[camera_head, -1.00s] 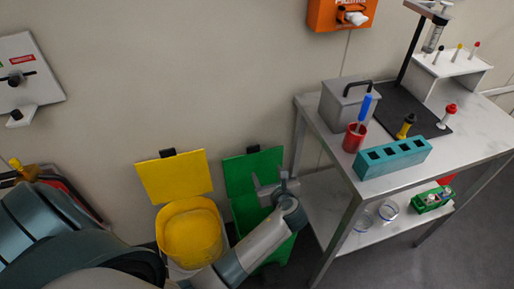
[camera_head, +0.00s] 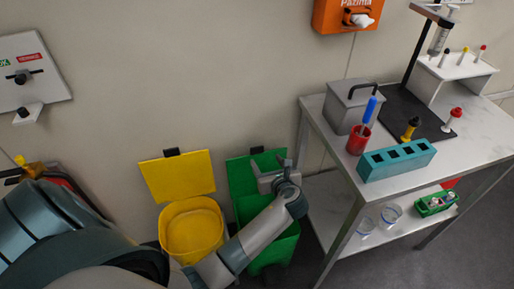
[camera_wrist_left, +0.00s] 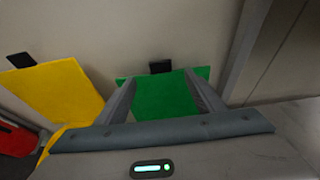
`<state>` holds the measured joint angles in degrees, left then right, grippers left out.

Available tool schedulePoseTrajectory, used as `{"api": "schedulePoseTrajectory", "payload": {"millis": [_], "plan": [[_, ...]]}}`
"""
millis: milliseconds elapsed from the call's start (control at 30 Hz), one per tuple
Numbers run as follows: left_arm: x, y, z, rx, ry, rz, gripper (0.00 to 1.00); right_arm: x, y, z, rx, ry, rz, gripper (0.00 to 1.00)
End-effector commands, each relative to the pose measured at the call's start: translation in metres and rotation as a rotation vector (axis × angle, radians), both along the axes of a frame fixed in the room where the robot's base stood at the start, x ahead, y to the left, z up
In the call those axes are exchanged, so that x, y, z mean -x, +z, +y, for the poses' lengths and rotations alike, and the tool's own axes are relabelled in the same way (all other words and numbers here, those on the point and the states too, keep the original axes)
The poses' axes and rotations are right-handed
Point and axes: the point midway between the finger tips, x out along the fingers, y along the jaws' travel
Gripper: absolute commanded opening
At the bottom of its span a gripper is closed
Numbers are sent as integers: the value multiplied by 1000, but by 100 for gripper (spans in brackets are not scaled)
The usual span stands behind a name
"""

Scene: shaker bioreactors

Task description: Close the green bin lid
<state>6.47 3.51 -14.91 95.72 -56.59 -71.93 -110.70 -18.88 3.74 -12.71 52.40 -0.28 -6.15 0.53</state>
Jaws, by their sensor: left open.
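The green bin (camera_head: 270,250) stands on the floor against the wall, right of the yellow bin. Its green lid (camera_head: 243,174) is raised, tilted back toward the wall, with a black tab at its top edge. My left gripper (camera_head: 272,172) is over the bin, in front of the lid, and hides part of it. In the left wrist view the green lid (camera_wrist_left: 165,98) shows between the two open fingers of the gripper (camera_wrist_left: 165,90). Nothing is held. Whether a finger touches the lid cannot be told. My right gripper is not in view.
The yellow bin (camera_head: 192,232), its lid (camera_head: 177,177) also up, stands close on the left. A metal table (camera_head: 330,145) with a teal rack (camera_head: 396,160) and a grey box stands close on the right. An orange dispenser (camera_head: 345,14) hangs on the wall above.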

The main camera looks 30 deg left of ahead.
Motion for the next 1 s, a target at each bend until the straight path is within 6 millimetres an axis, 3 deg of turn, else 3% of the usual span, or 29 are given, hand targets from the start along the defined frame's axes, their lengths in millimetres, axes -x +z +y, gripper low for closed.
{"api": "schedulePoseTrajectory", "payload": {"millis": [600, 1000], "plan": [[-66, -42, 78, -2, 1, 2, 62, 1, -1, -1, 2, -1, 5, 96], [-83, -53, 97, 0, 0, 0, 62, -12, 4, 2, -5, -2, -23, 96]]}}
